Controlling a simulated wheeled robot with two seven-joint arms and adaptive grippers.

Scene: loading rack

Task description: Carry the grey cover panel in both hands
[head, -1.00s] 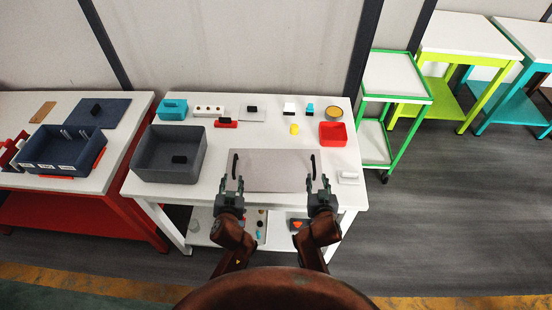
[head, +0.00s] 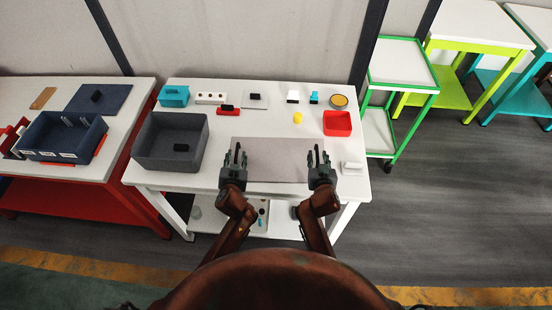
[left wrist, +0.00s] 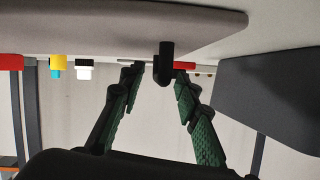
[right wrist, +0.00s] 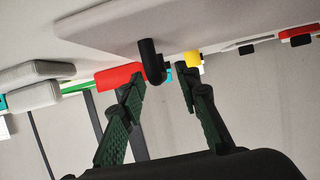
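The grey cover panel (head: 272,160) lies flat near the front of the white table. It has an upright black handle at each end. My left gripper (head: 235,158) is open at the panel's left end; in the left wrist view the left handle (left wrist: 163,66) shows between its spread fingers. My right gripper (head: 318,158) is open at the right end; in the right wrist view the right handle (right wrist: 151,62) shows between its fingers, nearer the left finger. In the head view the fingers partly hide both handles. I cannot tell whether any finger touches a handle.
A dark grey bin (head: 170,158) stands left of the panel. A yellow piece (head: 297,118) and several small parts lie behind. A green-framed cart (head: 403,62) stands right of the table.

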